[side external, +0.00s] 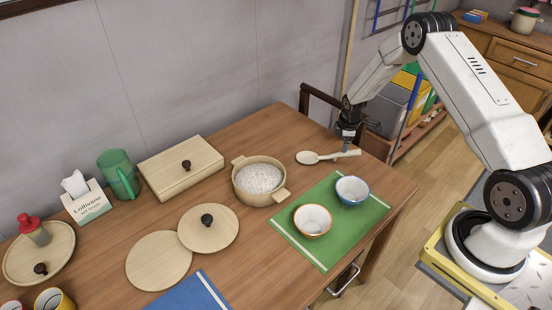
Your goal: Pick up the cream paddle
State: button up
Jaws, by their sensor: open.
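The cream paddle (310,157) lies on the wooden table, to the right of the pot. Its rounded head points left and its handle runs right. My gripper (346,146) is open, pointing down at the handle near its right end. The fingertips look very close to the handle or around it; I cannot tell whether they touch it. Part of the handle is hidden behind the fingers.
A pot of white grains (259,178) stands left of the paddle. A green mat (291,231) with an orange-rimmed bowl (312,220) and a blue bowl (352,190) lies in front. A dark chair (318,101) stands behind the table edge.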

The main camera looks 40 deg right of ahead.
aim_at(341, 154)
jog(key=shift+w+d+f, duration=0.15)
jog(key=shift+f, duration=0.95)
jog(key=shift+w+d+f, duration=0.1)
jog(key=shift+d+f, duration=0.1)
jog(key=shift+f, duration=1.1)
jog(key=shift+w+d+f, duration=0.1)
jog(key=shift+d+f, duration=0.05)
jog(key=shift+f, duration=1.1)
grip_shut()
